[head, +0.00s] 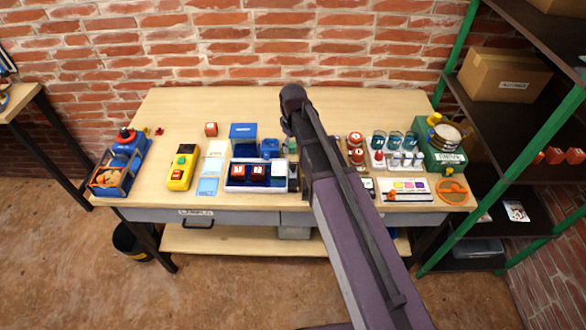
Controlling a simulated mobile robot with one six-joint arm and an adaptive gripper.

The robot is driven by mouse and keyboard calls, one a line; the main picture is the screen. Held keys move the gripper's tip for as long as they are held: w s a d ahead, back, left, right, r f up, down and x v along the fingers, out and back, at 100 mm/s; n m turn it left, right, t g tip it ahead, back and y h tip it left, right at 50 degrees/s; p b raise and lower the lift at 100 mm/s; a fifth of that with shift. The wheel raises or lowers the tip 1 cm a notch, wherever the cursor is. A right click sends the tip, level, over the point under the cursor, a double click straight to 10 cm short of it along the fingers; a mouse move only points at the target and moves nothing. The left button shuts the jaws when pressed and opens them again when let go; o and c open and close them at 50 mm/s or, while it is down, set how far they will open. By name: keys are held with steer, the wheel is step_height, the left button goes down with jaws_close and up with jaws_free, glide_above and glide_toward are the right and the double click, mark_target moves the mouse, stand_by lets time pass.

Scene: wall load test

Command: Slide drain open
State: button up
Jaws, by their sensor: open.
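A green box-like unit (437,153) stands at the right end of the workbench, with a round pan-like top, a yellow part and a label too small to read. I cannot tell which part is the drain slide. My gripper (295,184) points down near the bench's front middle, just right of a white-rimmed blue tray (256,188). It is open, well left of the panel and green unit, and partly hidden by my arm.
Red-lidded jars (356,140) and blue-topped glasses (395,138) stand between my arm and the green unit. A yellow control box (182,167) and blue machine (122,160) are at left. A green-posted shelf (455,65) borders the right. The bench's back strip is clear.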

mark_target(293, 166)
steer(key=shift+f+b, duration=4.7)
steer(key=shift+f, duration=0.35)
steer(key=shift+c, duration=0.2)
steer(key=shift+s, duration=0.1)
jaws_close()
